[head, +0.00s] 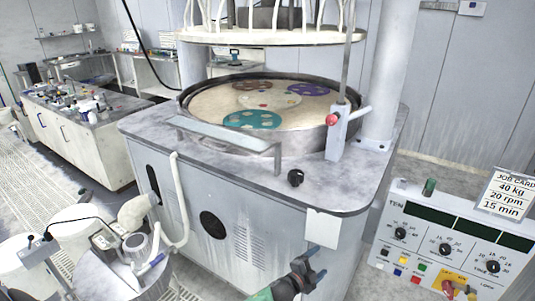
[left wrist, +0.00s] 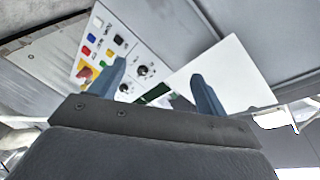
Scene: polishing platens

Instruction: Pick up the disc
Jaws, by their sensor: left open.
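Three coloured discs with holes lie flat on the round platen (head: 207,104) in the head view: a teal disc (head: 253,119) at the front, a brown disc (head: 251,86) at the back left and a purple disc (head: 308,90) at the back right. Which one is the task's disc I cannot tell. My left gripper (head: 318,262) is low in front of the machine's cabinet, well below and apart from the discs. In the left wrist view my left gripper (left wrist: 161,85) has its two fingers spread with nothing held between them. No disc shows there. My right gripper is not seen.
A control panel (head: 445,243) with knobs and buttons stands at the right; it also shows in the left wrist view (left wrist: 125,60). A raised bar (head: 222,133) crosses the platen's front edge. A post with a red knob (head: 331,120) stands at its right. An upper plate hangs above.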

